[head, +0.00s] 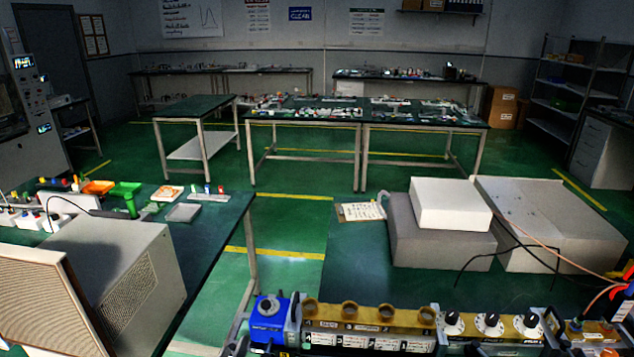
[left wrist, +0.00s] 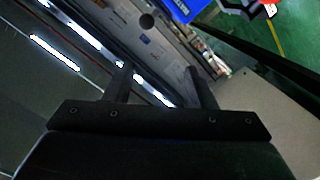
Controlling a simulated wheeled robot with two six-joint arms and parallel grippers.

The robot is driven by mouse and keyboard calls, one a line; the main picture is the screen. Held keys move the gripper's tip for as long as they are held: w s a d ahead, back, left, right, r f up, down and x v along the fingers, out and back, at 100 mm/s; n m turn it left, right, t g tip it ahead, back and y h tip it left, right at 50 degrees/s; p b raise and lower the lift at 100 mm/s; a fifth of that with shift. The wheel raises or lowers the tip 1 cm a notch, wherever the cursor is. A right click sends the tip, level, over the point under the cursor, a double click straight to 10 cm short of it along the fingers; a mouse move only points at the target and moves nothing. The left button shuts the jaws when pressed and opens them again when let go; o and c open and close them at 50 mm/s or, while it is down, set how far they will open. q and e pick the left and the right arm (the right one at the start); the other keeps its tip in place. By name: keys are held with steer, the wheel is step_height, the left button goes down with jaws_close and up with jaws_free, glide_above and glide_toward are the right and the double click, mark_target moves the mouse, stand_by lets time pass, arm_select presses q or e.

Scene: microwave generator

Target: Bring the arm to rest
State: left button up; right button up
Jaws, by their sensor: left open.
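My left gripper (left wrist: 160,82) shows in the left wrist view with its two dark fingers apart. Nothing is between them. They point toward the room's far side, and the view is strongly tilted. In the head view I cannot make out the left gripper clearly. My right gripper is not in view. The microwave generator bench set stands along the bottom of the head view: a blue unit (head: 268,312) with a round knob, a long brass-coloured waveguide panel (head: 370,318) with several round ports, and a box with dark-and-white knobs (head: 488,322).
A white box (head: 450,204) lies on a grey case (head: 425,240) beside another grey case (head: 545,225), with cables crossing in front. A left bench (head: 205,235) holds a large grey instrument (head: 130,275). Green floor (head: 290,215) lies open between the benches.

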arm_select(q)
steer(key=s+a+m+g+y, duration=0.15)
steer(key=s+a+g, duration=0.25)
steer(key=s, duration=0.7)
steer(key=s+a+m+g+y, duration=0.1)
steer(key=s+a+m+g, duration=0.3)
steer(key=s, duration=0.7)
steer(key=s+a+m+g+y, duration=0.1)
steer(key=s+a+g, duration=0.3)
steer(key=s, duration=0.7)
step_height(320, 180, down, 28)
steer(key=g+b, duration=0.2)
steer(key=b, duration=0.1)
steer(key=s+f+g+b, duration=0.1)
steer(key=s+f+b, duration=0.2)
steer(key=s+f, duration=1.2)
step_height(320, 180, down, 4)
steer(key=shift+s+d+r+h, duration=0.2)
steer(key=shift+d+r+h, duration=0.05)
steer(key=shift+d+h, duration=0.1)
